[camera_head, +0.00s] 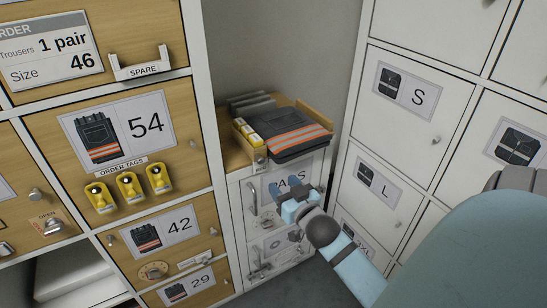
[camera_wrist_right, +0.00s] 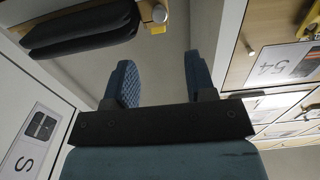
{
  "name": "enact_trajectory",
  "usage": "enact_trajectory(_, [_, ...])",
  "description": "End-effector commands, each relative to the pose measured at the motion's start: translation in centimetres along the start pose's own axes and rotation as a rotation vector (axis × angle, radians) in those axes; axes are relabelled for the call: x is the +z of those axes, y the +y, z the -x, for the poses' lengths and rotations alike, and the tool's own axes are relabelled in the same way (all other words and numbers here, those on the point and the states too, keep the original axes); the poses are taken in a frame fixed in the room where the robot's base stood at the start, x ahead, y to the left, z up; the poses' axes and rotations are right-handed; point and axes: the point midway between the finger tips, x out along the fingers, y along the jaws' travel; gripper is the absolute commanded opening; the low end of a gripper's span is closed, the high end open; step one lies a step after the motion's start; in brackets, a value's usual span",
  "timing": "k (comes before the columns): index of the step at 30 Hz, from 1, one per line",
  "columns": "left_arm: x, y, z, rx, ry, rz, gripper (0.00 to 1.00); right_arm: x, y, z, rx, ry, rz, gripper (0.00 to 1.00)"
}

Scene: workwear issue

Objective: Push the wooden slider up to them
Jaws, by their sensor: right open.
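Dark folded trousers with orange stripes (camera_head: 287,134) lie on a low wooden-topped cabinet in the corner. Another wooden piece (camera_head: 316,114) borders the right side; I cannot tell for certain which is the slider. My right gripper (camera_head: 287,187) is open and empty, in front of the cabinet and below the trousers. Its fingers also show apart in the wrist view (camera_wrist_right: 160,82). My left gripper is out of view.
White lockers labelled S (camera_head: 407,90) and L (camera_head: 378,190) stand close on the right. Wooden drawers (camera_head: 125,128) with yellow order tags (camera_head: 130,187) stand on the left. Drawer handles (camera_head: 252,200) stick out below the cabinet top. The grey floor (camera_head: 290,288) is free.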

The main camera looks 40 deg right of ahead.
Motion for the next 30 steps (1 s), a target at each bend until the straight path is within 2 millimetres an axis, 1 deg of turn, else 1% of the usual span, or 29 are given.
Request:
enact_trajectory(1, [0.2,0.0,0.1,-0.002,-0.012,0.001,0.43,-0.1,0.0,0.7,0.0,-0.001,0.0,0.5])
enact_trajectory(3, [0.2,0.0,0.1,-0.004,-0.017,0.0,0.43,0.0,0.0,1.4,0.0,0.0,0.0,0.5])
enact_trajectory(6, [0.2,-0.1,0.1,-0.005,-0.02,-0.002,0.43,0.0,0.0,1.8,0.0,0.0,0.0,0.5])
enact_trajectory(14, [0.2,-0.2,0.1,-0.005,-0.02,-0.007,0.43,0.0,0.0,1.9,0.0,0.001,0.0,0.5])
enact_trajectory(17, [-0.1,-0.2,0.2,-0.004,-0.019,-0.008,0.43,-0.2,-0.1,1.8,0.0,-0.004,0.0,0.3])
enact_trajectory(18, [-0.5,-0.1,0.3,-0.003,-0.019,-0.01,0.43,-0.4,-0.3,1.6,0.0,-0.014,0.0,0.2])
enact_trajectory(20, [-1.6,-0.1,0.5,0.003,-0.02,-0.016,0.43,-1.0,-0.8,1.1,0.004,-0.042,-0.001,0.07])
enact_trajectory(21, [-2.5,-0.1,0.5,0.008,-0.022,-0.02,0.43,-1.4,-1.3,0.6,0.008,-0.072,0.001,0.0])
enact_trajectory(23, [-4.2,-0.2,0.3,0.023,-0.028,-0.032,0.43,-1.9,-2.4,-0.3,0.02,-0.133,0.008,0.0])
enact_trajectory(24, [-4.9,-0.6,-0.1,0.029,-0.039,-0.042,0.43,-2.3,-3.2,-1.1,0.028,-0.183,0.016,0.0])
enact_trajectory(26, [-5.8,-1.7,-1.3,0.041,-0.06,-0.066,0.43,-2.8,-4.6,-2.2,0.046,-0.265,0.034,0.0])
enact_trajectory(30, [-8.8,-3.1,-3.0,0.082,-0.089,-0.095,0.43,-3.7,-7.6,-4.4,0.088,-0.457,0.095,0.0])
